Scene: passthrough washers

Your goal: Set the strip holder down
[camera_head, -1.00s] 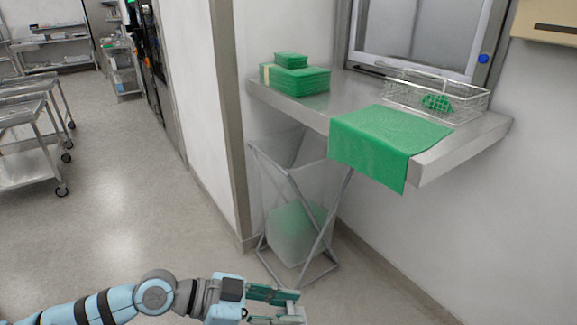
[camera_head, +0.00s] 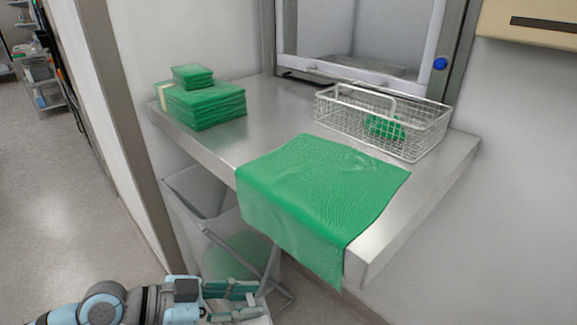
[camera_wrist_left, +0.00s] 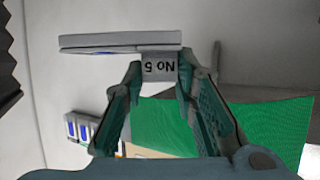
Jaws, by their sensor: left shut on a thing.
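My left gripper (camera_head: 247,303) is low in the head view, in front of the steel shelf (camera_head: 245,150) and below its surface. In the left wrist view its fingers (camera_wrist_left: 160,72) are shut on the strip holder (camera_wrist_left: 120,44), a pale grey flat piece with a tab marked "No 5" between the fingertips. The holder is held clear of any surface. In the head view only a pale bit of it shows by the fingers at the bottom edge. My right gripper is not in view.
A green cloth (camera_head: 310,190) drapes over the shelf's front edge. A wire basket (camera_head: 425,137) with a green item stands at the right, and folded green packs (camera_head: 205,106) at the left. A bin on a folding frame (camera_head: 215,205) stands below. Bare steel lies between packs and basket.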

